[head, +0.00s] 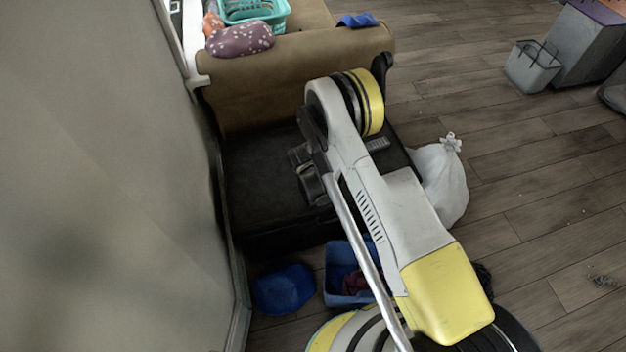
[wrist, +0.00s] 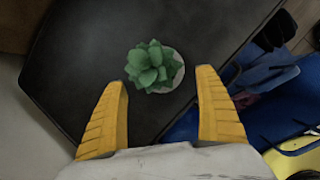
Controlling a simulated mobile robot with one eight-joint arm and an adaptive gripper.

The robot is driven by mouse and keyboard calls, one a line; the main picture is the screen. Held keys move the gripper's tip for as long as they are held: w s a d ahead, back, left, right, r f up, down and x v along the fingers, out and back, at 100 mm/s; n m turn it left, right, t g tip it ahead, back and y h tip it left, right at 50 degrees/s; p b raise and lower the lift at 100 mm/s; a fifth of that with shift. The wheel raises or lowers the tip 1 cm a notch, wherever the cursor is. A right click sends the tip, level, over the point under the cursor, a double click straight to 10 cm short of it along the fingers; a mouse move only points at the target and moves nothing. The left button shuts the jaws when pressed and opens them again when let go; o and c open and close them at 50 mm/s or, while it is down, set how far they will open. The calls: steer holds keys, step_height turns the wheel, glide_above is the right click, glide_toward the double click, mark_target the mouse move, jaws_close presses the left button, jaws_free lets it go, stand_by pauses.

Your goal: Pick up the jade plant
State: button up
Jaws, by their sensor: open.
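The jade plant (wrist: 152,66) shows in the wrist view as a green rosette of thick leaves in a pale round pot. It stands on a dark flat top (wrist: 90,60). My gripper (wrist: 161,90) is open, with its two yellow fingers spread. The plant lies between and just beyond the fingertips in the picture, and no contact shows. I cannot tell the height gap. In the head view I cannot make out the plant; my arm covers part of the dark top (head: 255,185).
A tan sofa (head: 300,80) stands behind the dark top. A white bag (head: 440,180) is at its right. A blue bin (head: 340,280) and a blue object (head: 284,289) lie in front on the floor. A wall (head: 110,180) runs along the left. The wooden floor at right is mostly clear.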

steer(key=b+x, duration=0.2)
steer(key=x, duration=0.3)
steer(key=shift+w+a+r, duration=0.1)
steer(key=shift+a, duration=0.05)
steer(key=shift+r, duration=0.15)
steer(key=c, duration=1.4)
steer(key=shift+c, duration=0.2)
